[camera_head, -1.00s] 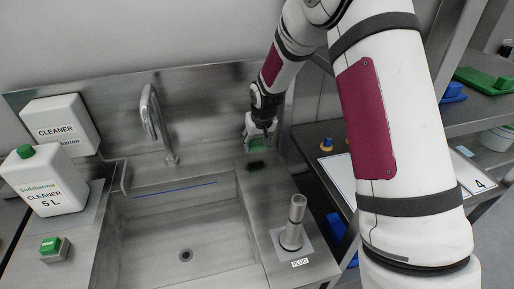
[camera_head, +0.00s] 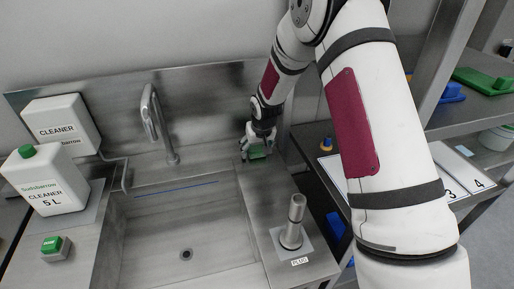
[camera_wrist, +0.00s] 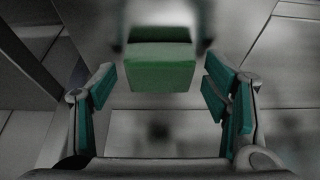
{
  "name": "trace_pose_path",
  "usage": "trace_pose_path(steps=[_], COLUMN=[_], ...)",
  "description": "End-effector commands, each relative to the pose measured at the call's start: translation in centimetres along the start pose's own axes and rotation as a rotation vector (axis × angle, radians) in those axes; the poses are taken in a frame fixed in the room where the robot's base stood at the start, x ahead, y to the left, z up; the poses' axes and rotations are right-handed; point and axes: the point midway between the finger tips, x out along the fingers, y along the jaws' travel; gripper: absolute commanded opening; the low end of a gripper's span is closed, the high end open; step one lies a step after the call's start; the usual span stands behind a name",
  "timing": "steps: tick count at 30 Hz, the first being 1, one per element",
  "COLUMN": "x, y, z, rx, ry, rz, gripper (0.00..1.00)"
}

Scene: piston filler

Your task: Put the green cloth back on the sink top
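The green cloth (camera_head: 257,154), a small folded block, is at the back right of the steel sink top (camera_head: 262,190), right of the basin. It appears to rest on the steel. My gripper (camera_head: 257,156) is over it, pointing down, with a finger on either side. In the wrist view the cloth (camera_wrist: 160,68) sits between the teal finger pads of my gripper (camera_wrist: 160,88), with a visible gap on both sides. The gripper is open. The cloth's underside is hidden.
A steel plug (camera_head: 294,222) stands on its labelled pad at the front right of the sink top. The tap (camera_head: 153,120) rises behind the basin (camera_head: 185,225). Cleaner containers (camera_head: 45,180) stand at left. A shelf unit (camera_head: 470,115) is at right.

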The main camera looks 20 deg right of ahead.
Motion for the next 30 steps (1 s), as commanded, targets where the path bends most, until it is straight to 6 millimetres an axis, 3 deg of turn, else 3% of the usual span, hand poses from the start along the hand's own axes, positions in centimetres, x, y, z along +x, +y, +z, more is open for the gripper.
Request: trace_pose_path(steps=[11, 24, 30], x=[-0.8, -9.0, -11.6], y=[0.0, 0.0, 0.0], z=[-0.2, -0.3, -0.2], rx=[0.000, 0.001, 0.000], ry=[0.003, 0.005, 0.002], rz=[0.000, 0.000, 0.000], gripper=[0.71, 0.71, 0.71])
